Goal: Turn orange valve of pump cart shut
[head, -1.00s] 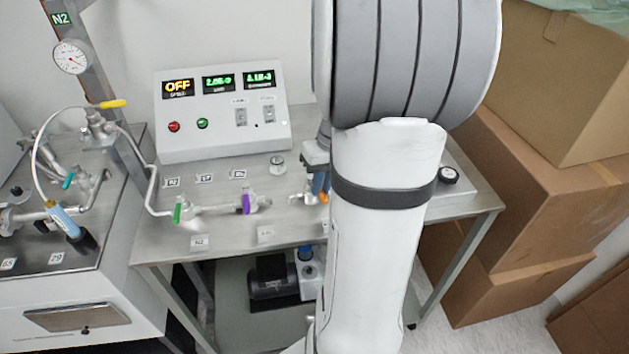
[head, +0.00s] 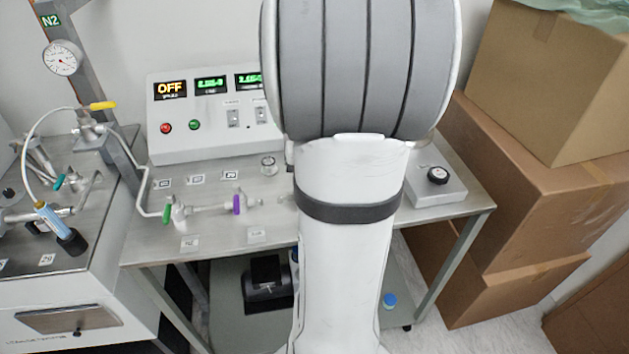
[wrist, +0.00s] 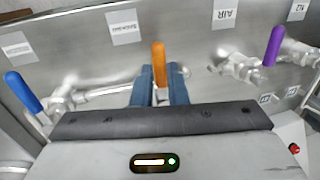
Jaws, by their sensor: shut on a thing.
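The orange valve handle (wrist: 159,65) stands up in the middle of the wrist view, pointing away from my wrist. My gripper (wrist: 160,83) has its two blue fingers on either side of this handle and is shut on it. The valve body lies mostly behind the fingers. In the head view my arm hides the gripper and the orange valve. The pump cart (head: 278,232) is a grey metal table carrying a row of valves, with a green handle (head: 167,214) and a purple handle (head: 236,204) left of my arm.
In the wrist view a blue handle (wrist: 22,91) is at the left and the purple handle (wrist: 274,45) at the right. A control box (head: 200,140) stands behind the valves. Stacked cardboard boxes (head: 540,190) crowd the right side.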

